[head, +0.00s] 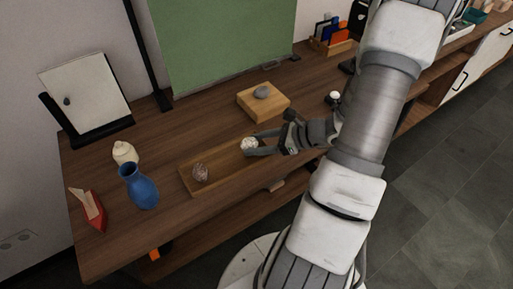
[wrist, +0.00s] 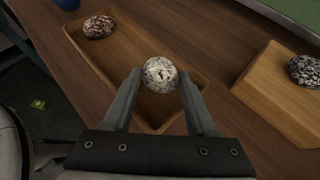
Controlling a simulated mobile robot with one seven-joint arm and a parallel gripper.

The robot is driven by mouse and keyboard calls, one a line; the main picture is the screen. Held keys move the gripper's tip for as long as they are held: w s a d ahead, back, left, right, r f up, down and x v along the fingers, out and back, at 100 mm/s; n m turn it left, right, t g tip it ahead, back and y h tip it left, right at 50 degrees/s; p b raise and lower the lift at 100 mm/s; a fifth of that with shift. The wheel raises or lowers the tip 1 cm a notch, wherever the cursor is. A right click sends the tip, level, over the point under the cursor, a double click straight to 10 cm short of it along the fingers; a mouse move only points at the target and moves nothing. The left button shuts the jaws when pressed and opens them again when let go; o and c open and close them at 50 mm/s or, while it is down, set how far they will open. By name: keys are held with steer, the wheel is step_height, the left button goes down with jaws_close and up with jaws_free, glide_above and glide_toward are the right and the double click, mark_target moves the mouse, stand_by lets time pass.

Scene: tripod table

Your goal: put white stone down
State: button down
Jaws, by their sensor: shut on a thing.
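The white stone (wrist: 160,74) is pale with dark speckles. My gripper (wrist: 159,82) is shut on it, with one finger on each side, in the wrist view. In the head view the stone (head: 249,145) is at the tips of my gripper (head: 250,147), over the right part of a long shallow wooden tray (head: 228,178). The tray's wall also shows in the wrist view (wrist: 88,58). I cannot tell whether the stone touches the tray floor. A reddish-brown speckled stone (head: 200,172) lies in the tray's left part.
A square wooden block (head: 264,106) with a grey stone (head: 261,91) on it stands behind the tray. A blue vase (head: 140,187), a cream jar (head: 124,153) and a red object (head: 88,208) stand to the left. The tray's middle is clear.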

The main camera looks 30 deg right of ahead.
steer(key=shift+f, duration=0.5)
steer(key=shift+f, duration=0.2)
steer(key=shift+c, duration=1)
jaws_free()
steer(key=shift+r, duration=0.1)
